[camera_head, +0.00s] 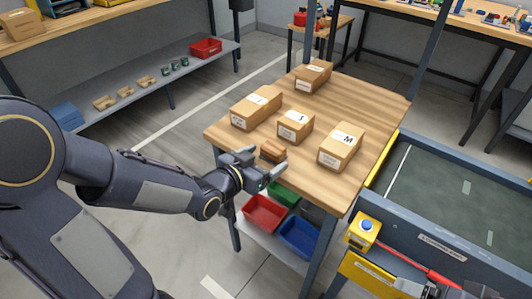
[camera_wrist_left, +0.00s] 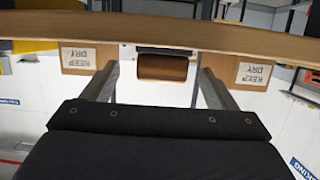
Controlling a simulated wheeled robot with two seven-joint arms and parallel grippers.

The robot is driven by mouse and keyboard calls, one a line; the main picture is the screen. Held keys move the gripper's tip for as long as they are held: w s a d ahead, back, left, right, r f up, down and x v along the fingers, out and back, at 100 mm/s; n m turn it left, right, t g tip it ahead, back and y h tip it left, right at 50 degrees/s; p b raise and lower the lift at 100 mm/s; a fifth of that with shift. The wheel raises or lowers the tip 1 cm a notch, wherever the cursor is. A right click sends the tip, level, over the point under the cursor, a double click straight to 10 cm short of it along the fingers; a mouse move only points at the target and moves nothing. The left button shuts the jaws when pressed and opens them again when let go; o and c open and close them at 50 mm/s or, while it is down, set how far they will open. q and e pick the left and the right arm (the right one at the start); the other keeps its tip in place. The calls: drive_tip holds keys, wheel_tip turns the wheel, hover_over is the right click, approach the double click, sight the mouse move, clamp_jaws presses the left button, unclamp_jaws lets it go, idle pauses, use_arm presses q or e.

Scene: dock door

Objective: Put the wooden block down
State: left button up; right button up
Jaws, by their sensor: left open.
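The wooden block (camera_head: 272,150) is brown and sits at the near left edge of the wooden table (camera_head: 375,105), in front of the cartons. My left gripper (camera_head: 263,160) is at that edge with its jaws open around the block. In the left wrist view the block (camera_wrist_left: 162,68) shows between the two spread fingers of the left gripper (camera_wrist_left: 158,88), with a visible gap on each side. The block appears to rest on the tabletop; its underside contact is hard to see.
Several cartons, one marked M (camera_head: 341,147), stand behind the block. Red (camera_head: 264,214) and blue (camera_head: 299,239) bins sit on the shelf below. A yellow box with a blue button (camera_head: 363,231) is at the right. The table's far right part is clear.

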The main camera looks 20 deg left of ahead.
sight(277, 148)
use_arm(q)
drive_tip(key=x, duration=0.6)
drive_tip(key=shift+w+r, duration=0.2)
drive_tip(key=shift+w, duration=0.15)
drive_tip(key=c, duration=1.3)
drive_tip(key=shift+o, duration=0.2)
drive_tip(key=shift+r, duration=0.1)
